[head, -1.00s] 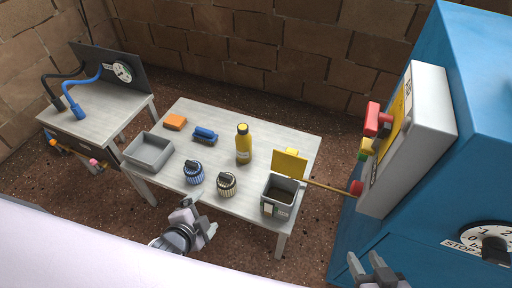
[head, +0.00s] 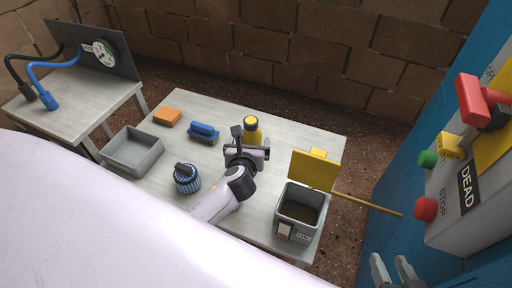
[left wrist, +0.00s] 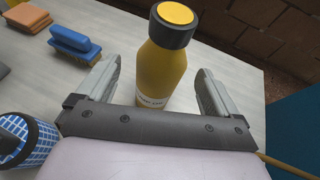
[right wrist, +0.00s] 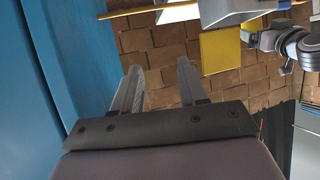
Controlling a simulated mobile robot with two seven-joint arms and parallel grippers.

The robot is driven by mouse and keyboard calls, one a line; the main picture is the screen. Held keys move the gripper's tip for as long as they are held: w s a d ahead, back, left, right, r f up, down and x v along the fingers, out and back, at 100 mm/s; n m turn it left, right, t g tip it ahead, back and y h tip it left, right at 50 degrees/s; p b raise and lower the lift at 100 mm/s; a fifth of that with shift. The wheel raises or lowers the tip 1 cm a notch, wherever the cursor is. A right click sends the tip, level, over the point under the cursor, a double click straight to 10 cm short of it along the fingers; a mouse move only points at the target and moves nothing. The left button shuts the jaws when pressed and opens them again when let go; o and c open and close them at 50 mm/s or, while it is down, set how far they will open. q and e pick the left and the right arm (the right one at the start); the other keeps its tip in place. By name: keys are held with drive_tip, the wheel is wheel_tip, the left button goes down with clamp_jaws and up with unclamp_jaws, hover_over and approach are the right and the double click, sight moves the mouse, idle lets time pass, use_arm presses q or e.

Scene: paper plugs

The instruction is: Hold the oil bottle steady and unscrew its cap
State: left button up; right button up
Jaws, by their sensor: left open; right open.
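The oil bottle (head: 252,130) is yellow with a dark cap with a yellow top, and stands upright on the table (head: 310,139). In the left wrist view the bottle (left wrist: 160,75) stands between the two open fingers of my left gripper (left wrist: 157,95), with its black-rimmed cap (left wrist: 174,22) above them. Gaps show on both sides of the bottle. In the head view my left gripper (head: 250,148) hides the bottle's lower part. My right gripper (head: 394,270) is open and empty at the lower right, away from the bottle; its fingers (right wrist: 160,85) show in the right wrist view.
A control box (head: 460,195) on the blue machine stands at right.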

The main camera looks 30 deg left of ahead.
use_arm(q)
drive_tip(key=b+x, duration=0.3)
drive_tip(key=x, duration=0.3)
drive_tip(key=shift+d, duration=0.1)
drive_tip(key=shift+w+f+b, duration=0.1)
drive_tip(key=shift+w+b, duration=0.2)
drive_tip(key=shift+b, duration=0.05)
use_arm(e)
drive_tip(key=a, duration=0.1)
drive_tip(key=a+y, duration=0.1)
drive_tip(key=w+a+f, duration=0.1)
drive_tip(key=shift+m+y, duration=0.4)
use_arm(q)
drive_tip(key=c, duration=1.1)
